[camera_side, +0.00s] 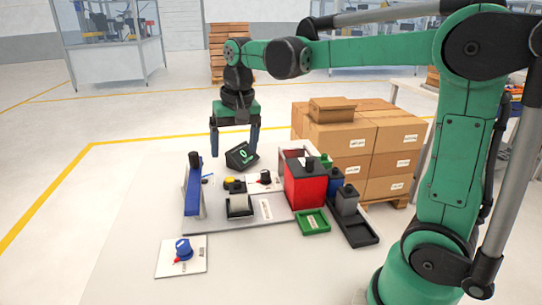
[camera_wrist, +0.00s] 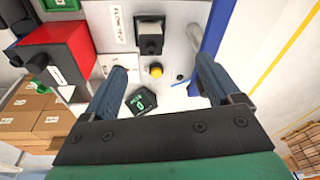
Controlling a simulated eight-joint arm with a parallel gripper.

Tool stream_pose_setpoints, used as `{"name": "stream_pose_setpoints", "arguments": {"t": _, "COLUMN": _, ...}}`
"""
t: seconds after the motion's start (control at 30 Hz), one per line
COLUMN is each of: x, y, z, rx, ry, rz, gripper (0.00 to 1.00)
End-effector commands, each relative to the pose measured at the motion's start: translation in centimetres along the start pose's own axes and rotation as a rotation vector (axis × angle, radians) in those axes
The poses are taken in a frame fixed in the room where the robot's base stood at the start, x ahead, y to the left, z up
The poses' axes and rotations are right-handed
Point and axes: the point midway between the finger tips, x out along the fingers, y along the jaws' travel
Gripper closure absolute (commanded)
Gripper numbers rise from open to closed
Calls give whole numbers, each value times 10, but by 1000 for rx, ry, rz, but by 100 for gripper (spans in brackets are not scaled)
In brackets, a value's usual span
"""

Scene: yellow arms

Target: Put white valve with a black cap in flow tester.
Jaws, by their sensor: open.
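My gripper (camera_side: 234,152) is open and empty above the back of the bench plate. In the wrist view its two blue fingers stand wide apart (camera_wrist: 159,65), with a yellow button between and below them. A black cradle with a whitish inside (camera_side: 239,206) sits on the plate beside a label. In the wrist view the cradle (camera_wrist: 150,36) lies beyond the fingers, next to a label that seems to read "FLOW TEST" (camera_wrist: 117,25). A black display (camera_side: 242,156) with a green 0 stands close to the gripper. I cannot clearly make out a white valve with a black cap.
A blue upright rail (camera_side: 193,192) stands left of the cradle. A red box (camera_side: 305,187), a blue box (camera_side: 334,180) and a green tray (camera_side: 313,222) are to the right. A white plate with a blue knob (camera_side: 183,250) lies in front. The left tabletop is clear.

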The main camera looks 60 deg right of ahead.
Motion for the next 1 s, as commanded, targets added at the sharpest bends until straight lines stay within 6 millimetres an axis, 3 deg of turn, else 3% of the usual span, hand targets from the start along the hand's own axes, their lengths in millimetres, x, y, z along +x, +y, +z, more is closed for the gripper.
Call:
{"name": "stream_pose_setpoints", "arguments": {"t": 0.03, "x": -3, "y": -2, "z": 17, "rx": -69, "ry": 47, "rz": -24, "gripper": 16}}
{"name": "stream_pose_setpoints", "arguments": {"t": 0.2, "x": 1, "y": -4, "z": 64, "rx": -298, "ry": 219, "rz": -95, "gripper": 16}}
{"name": "stream_pose_setpoints", "arguments": {"t": 0.4, "x": 17, "y": -2, "z": 101, "rx": -486, "ry": 373, "rz": -143, "gripper": 16}}
{"name": "stream_pose_setpoints", "arguments": {"t": 0.6, "x": 25, "y": -1, "z": 113, "rx": -550, "ry": 431, "rz": -157, "gripper": 16}}
{"name": "stream_pose_setpoints", "arguments": {"t": 1.0, "x": 25, "y": -1, "z": 113, "rx": -550, "ry": 431, "rz": -157, "gripper": 16}}
